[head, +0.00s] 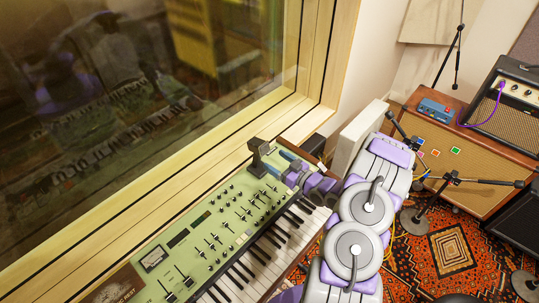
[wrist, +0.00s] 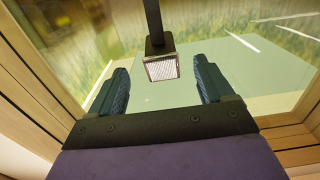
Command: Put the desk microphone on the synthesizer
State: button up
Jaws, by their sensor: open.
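The desk microphone (head: 257,154) is dark and small. In the head view it appears upright at the far right end of the synthesizer's green panel, close to the window ledge. The synthesizer (head: 205,232) has a pale green panel with sliders and a row of keys. My gripper (head: 279,163) is just right of the microphone, its jaws apart. In the wrist view, the microphone's silver grille (wrist: 161,68) and dark stem show between and just beyond the open fingertips (wrist: 160,66), apart from both. Whether the microphone's base touches the panel is unclear.
A window (head: 150,90) with a wooden frame (head: 322,50) runs along the synthesizer's back. At right are a wooden speaker cabinet (head: 470,165), an amplifier (head: 508,95), a blue pedal (head: 437,110) and microphone stands (head: 455,180) on a patterned rug (head: 450,250).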

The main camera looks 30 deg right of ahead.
aim_at(267, 148)
jog(key=r+g+h, duration=0.1)
jog(key=g, duration=0.1)
jog(key=w+r+g+h, duration=0.2)
jog(key=r+g+h, duration=0.1)
jog(key=shift+w+a+n+g, duration=0.1)
jog(key=shift+w+n+g, duration=0.1)
jog(key=shift+n+g, duration=0.1)
jog(key=s+a+r+m+g+h, duration=0.1)
jog(key=s+a+r+g, duration=0.3)
jog(key=s, duration=0.4)
jog(key=s+a+r+m+g+h, duration=0.2)
jog(key=s+a+r, duration=0.2)
jog(key=s+r, duration=0.3)
jog(key=s+a+r+m+g+h, duration=0.1)
jog(key=s+a+r+g, duration=0.25)
jog(key=s, duration=0.55)
jog(key=s+a+r+g+y, duration=0.1)
jog(key=s+a+g, duration=0.1)
jog(key=s+a, duration=0.3)
jog(key=s+a+r+g, duration=0.1)
jog(key=s+a, duration=0.4)
jog(key=s, duration=0.8)
jog(key=shift+r+m+g+y, duration=0.3)
jog(key=shift+r+g+y, duration=0.1)
jog(key=shift+r, duration=0.35)
